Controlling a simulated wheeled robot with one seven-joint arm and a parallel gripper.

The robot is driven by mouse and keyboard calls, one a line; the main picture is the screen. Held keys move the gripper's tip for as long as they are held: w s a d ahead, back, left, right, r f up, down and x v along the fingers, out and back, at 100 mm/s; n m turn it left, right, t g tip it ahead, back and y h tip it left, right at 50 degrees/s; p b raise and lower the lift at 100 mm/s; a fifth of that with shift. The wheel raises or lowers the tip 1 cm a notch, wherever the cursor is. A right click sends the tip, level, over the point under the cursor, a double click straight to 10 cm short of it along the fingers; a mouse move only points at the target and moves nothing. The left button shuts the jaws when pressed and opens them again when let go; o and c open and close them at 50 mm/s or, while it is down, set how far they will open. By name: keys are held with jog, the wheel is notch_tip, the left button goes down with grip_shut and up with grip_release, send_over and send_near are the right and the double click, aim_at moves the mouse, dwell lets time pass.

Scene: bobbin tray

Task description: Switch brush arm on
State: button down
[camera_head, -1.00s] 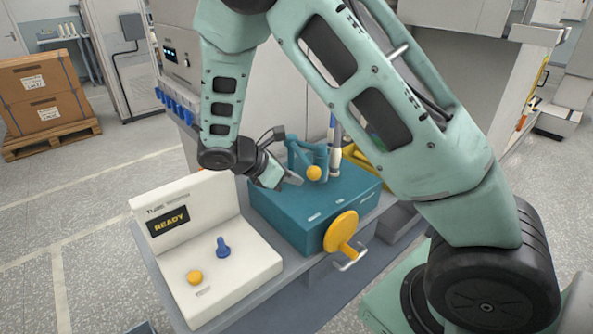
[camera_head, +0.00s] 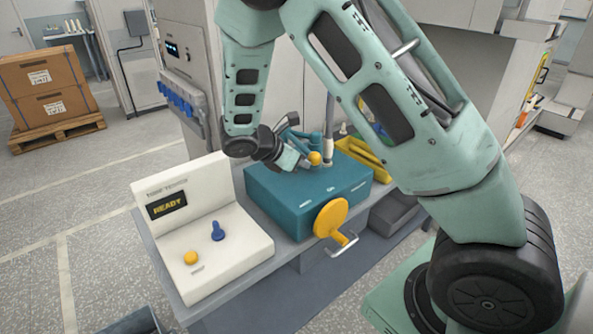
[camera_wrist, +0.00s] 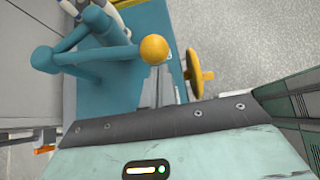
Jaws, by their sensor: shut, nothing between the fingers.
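The brush arm (camera_head: 307,136) is a teal linkage with a yellow ball knob (camera_head: 315,158), standing on a teal box (camera_head: 300,192). My gripper (camera_head: 304,163) is shut and empty, with its tips close to the left of the knob. In the wrist view the teal linkage (camera_wrist: 95,55) is at upper left and the yellow knob (camera_wrist: 155,49) is just beyond my grey fingers (camera_wrist: 158,78). I cannot tell whether the fingers touch the knob.
A yellow tray (camera_head: 362,153) lies behind the box.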

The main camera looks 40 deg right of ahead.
jog(key=s+d+b, duration=0.1)
jog(key=d, duration=0.7)
jog(key=shift+s+d+n+t, duration=0.2)
jog(key=shift+s+n+t, duration=0.1)
jog(key=shift+n, duration=0.1)
